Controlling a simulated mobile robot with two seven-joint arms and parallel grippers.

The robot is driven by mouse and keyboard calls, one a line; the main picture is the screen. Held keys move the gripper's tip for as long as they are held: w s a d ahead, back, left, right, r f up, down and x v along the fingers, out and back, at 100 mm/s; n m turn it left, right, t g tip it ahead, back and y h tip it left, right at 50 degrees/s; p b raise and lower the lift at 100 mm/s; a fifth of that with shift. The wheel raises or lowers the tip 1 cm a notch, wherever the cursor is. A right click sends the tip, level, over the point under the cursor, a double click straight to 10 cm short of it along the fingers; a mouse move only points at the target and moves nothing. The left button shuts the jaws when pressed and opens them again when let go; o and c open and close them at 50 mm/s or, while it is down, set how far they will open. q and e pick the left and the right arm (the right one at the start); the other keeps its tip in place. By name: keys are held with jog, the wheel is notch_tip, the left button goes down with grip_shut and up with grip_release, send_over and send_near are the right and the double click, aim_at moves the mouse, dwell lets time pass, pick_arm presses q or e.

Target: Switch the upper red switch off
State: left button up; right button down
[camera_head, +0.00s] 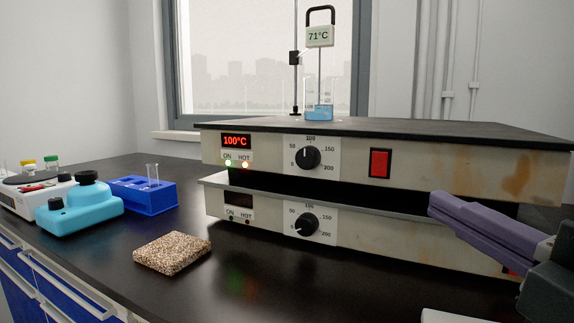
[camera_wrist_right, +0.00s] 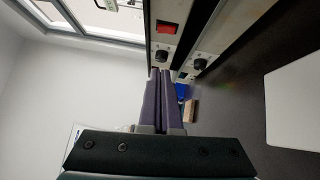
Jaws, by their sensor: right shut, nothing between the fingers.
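The upper red switch (camera_head: 380,163) is on the front panel of the upper hot plate (camera_head: 470,172), right of its dial (camera_head: 308,157). That plate's display (camera_head: 236,141) reads 100°C, and its ON and HOT lamps are lit. My right gripper (camera_head: 433,204) comes in from the right, shut and empty. Its purple fingertips are below and to the right of the switch, apart from it. The right wrist view shows the red switch (camera_wrist_right: 167,27) beyond the closed fingertips (camera_wrist_right: 160,72). My left gripper is not in view.
The lower hot plate (camera_head: 265,226) has a dark display; its red switch (camera_head: 511,272) is mostly hidden by my right gripper. A beaker with a 71°C thermometer (camera_head: 319,37) stands on top. A speckled block (camera_head: 172,253), blue rack (camera_head: 143,195) and turquoise device (camera_head: 80,209) sit left.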

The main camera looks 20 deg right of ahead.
jog(key=p, duration=0.2)
send_near(372, 157)
jog(key=w+a, duration=0.3)
jog(key=shift+w+d+r, duration=0.2)
jog(key=shift+w+d, duration=1.2)
jog(key=shift+d, duration=0.3)
